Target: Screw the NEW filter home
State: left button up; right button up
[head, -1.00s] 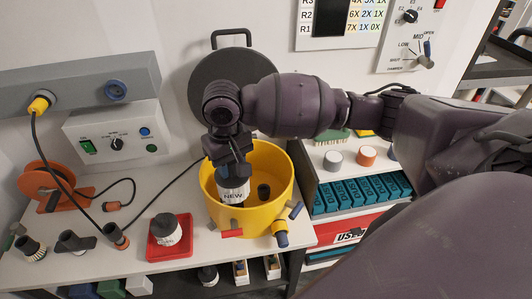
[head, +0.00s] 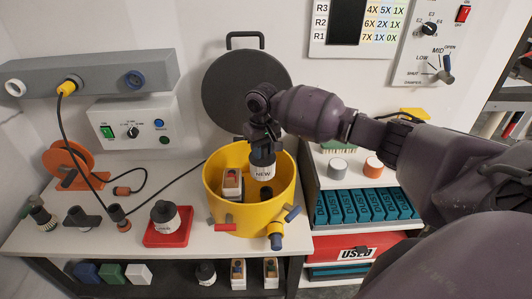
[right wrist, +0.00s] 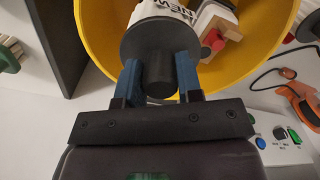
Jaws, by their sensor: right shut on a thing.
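The NEW filter (head: 263,171), a white canister with a dark top and knob, hangs upright inside the mouth of the yellow drum (head: 284,205). My right gripper (head: 262,138) is shut on its dark knob. In the right wrist view the gripper's blue fingers (right wrist: 159,82) stand on either side of the knob, below the filter's white label (right wrist: 163,9). A dark post (head: 266,193) rises from the drum floor just below the filter; I cannot tell whether they touch. My left gripper is not in view.
A white block with a red part (head: 232,182) is in the drum, left of the filter. Another canister stands in a red tray (head: 168,240). The dark round lid (head: 235,85) leans behind. A shelf of teal boxes (head: 362,206) and a red USED bin (head: 340,248) are at right.

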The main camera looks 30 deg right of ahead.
aim_at(266, 162)
jog(key=shift+w+d+f, duration=0.15)
jog(key=shift+d+f, duration=0.1)
jog(key=shift+d, duration=0.25)
jog(key=shift+w+d+f, duration=0.15)
jog(key=shift+d+f, duration=0.05)
jog(key=shift+d, duration=0.25)
jog(key=shift+s+r+p, duration=0.1)
jog(key=shift+r+p, duration=0.05)
jog(key=shift+p, duration=0.5)
jog(key=shift+f+b, duration=0.35)
jog(key=shift+f, duration=0.55)
jog(key=shift+f+b, duration=0.5)
jog(key=shift+f, duration=1.65)
jog(key=shift+r+p, duration=0.1)
jog(key=shift+p, duration=0.2)
